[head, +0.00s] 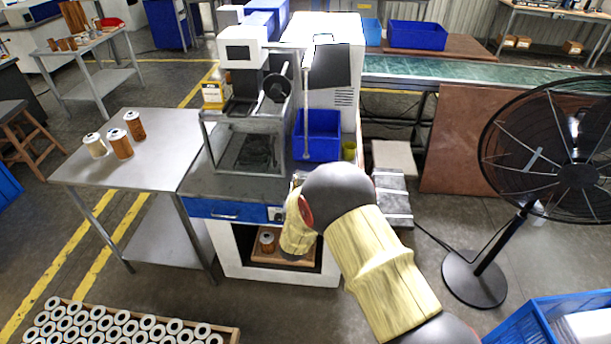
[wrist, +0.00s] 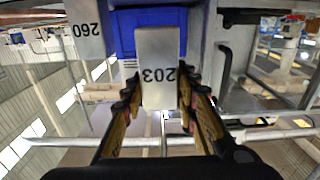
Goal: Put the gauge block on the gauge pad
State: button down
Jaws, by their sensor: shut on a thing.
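In the wrist view, a pale block marked 203 (wrist: 158,68) sits between the two fingers of my gripper (wrist: 162,100). The gripper is shut on this block; its number appears upside down. A second pale piece marked 260 (wrist: 85,20) shows at the upper left of the wrist view, apart from the held block. In the head view, my arm hides the gripper and the held block. I cannot pick out the gauge pad with certainty in either view.
A steel table (head: 120,165) with several filter cartridges is at left. A black fan (head: 560,165) stands at right.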

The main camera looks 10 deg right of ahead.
jog(key=shift+w+d+f+b, duration=0.45)
jog(key=shift+w+f+b, duration=0.1)
jog(key=shift+w, duration=0.8)
jog(key=shift+w+d+f+b, duration=0.4)
jog(key=shift+w+f+b, duration=0.15)
jog(key=shift+w, duration=0.85)
jog(key=shift+w+d+f+b, duration=0.45)
jog(key=shift+w+f, duration=0.1)
jog(key=shift+w, duration=0.8)
jog(key=shift+f, duration=0.15)
jog(key=c, duration=1.4)
grip_release()
jog(key=shift+f, duration=0.1)
